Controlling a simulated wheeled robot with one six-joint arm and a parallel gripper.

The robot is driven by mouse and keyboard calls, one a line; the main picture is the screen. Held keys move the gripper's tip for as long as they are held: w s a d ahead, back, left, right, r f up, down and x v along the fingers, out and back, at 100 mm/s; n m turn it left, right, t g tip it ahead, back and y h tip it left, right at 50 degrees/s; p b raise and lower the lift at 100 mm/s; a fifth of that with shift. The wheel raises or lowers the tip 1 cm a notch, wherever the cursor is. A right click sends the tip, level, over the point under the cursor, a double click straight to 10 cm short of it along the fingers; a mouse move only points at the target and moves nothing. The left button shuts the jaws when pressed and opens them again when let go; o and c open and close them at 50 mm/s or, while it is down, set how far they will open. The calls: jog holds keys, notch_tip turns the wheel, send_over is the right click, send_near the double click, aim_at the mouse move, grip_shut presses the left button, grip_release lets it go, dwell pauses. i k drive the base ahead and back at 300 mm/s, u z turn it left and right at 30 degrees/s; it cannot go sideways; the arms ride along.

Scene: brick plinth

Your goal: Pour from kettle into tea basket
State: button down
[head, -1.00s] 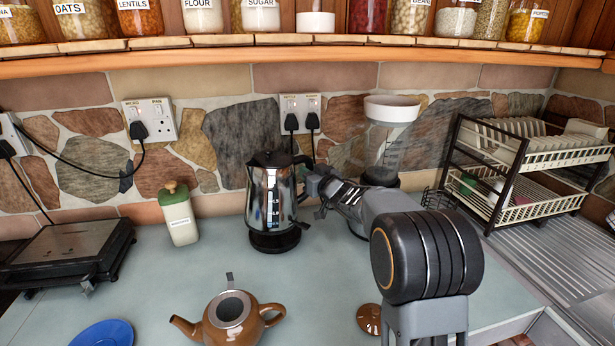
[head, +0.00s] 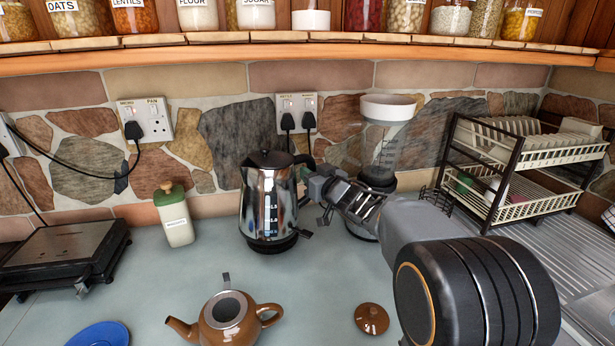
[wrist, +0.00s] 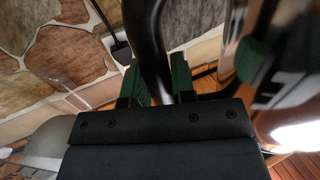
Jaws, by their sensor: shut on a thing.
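The kettle (head: 268,205), shiny steel with a black lid and black handle, is upright at its black base (head: 268,243) near the back wall. I cannot tell whether it touches the base. My gripper (head: 308,180) is at its right side, shut on the handle. In the wrist view the black handle (wrist: 150,45) runs between the green fingers (wrist: 158,82). The tea basket (head: 228,307), metal with an upright tab, sits in the mouth of the brown teapot (head: 222,335) at the front, below the kettle in the picture. Its inside is dark.
The teapot lid (head: 371,319) lies right of the teapot. A green-topped bottle (head: 174,218) stands left of the kettle. A blender-like appliance (head: 384,150) is behind my arm, a dish rack (head: 520,175) at right, a black grill (head: 60,258) at left.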

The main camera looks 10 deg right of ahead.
aim_at(228, 308)
jog(key=k, duration=1.45)
